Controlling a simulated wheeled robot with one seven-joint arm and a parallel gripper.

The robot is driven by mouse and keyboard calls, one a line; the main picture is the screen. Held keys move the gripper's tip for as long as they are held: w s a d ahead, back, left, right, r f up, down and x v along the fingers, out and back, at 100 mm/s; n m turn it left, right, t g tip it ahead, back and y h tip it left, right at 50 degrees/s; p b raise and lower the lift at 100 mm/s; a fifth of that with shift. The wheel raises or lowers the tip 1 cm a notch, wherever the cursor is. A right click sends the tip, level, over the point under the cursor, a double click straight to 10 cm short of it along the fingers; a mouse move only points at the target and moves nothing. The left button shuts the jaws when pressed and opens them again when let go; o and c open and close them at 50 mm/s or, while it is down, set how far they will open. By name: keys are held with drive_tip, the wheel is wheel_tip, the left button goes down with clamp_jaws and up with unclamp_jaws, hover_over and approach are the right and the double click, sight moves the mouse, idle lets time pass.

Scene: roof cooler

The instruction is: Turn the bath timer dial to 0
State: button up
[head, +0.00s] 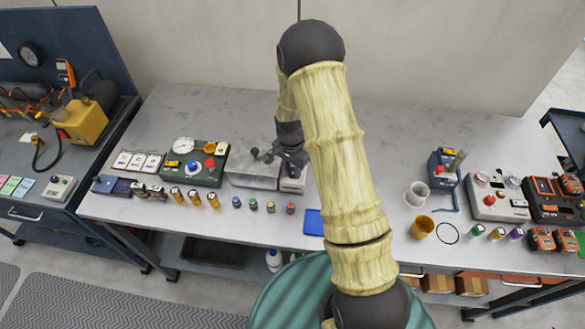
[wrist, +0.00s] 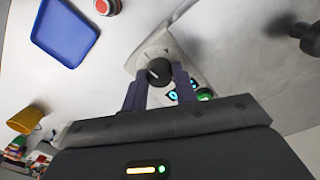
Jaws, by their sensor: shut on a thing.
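The bath timer is a small pale box (wrist: 150,52) with a black round dial (wrist: 158,70) in the middle of the wrist view. My gripper (wrist: 158,82) has its two dark fingers on either side of the dial and is shut on it. A pale mark shows on the dial, but I cannot read any numbers.
A grey metal box (head: 254,175) with a black-knobbed lever stands directly left of the timer. A blue tray (head: 314,222) lies in front. Several small jars (head: 254,205) line the bench front. A green panel (head: 196,163) stands farther left. The bench behind is clear.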

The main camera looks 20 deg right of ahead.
drive_tip(key=n+b, duration=0.1)
drive_tip(key=n, duration=0.3)
drive_tip(key=shift+n+b, duration=0.3)
drive_tip(key=shift+b, duration=0.05)
drive_tip(key=n+b, duration=0.1)
drive_tip(key=n, duration=0.3)
drive_tip(key=shift+n, duration=0.3)
drive_tip(key=n, duration=0.4)
drive_tip(key=shift+t, duration=0.3)
drive_tip(key=n, duration=0.5)
drive_tip(key=shift+r, duration=0.1)
drive_tip(key=n+p, duration=0.1)
drive_tip(key=n, duration=0.3)
drive_tip(key=shift+n, duration=0.3)
drive_tip(key=n+p, duration=0.1)
drive_tip(key=n, duration=0.2)
drive_tip(key=shift+n+p, duration=0.3)
drive_tip(key=n+p, duration=0.2)
drive_tip(key=n, duration=0.2)
drive_tip(key=shift+r, duration=0.1)
drive_tip(key=shift+n+p, duration=1.1)
drive_tip(key=shift+n, duration=0.8)
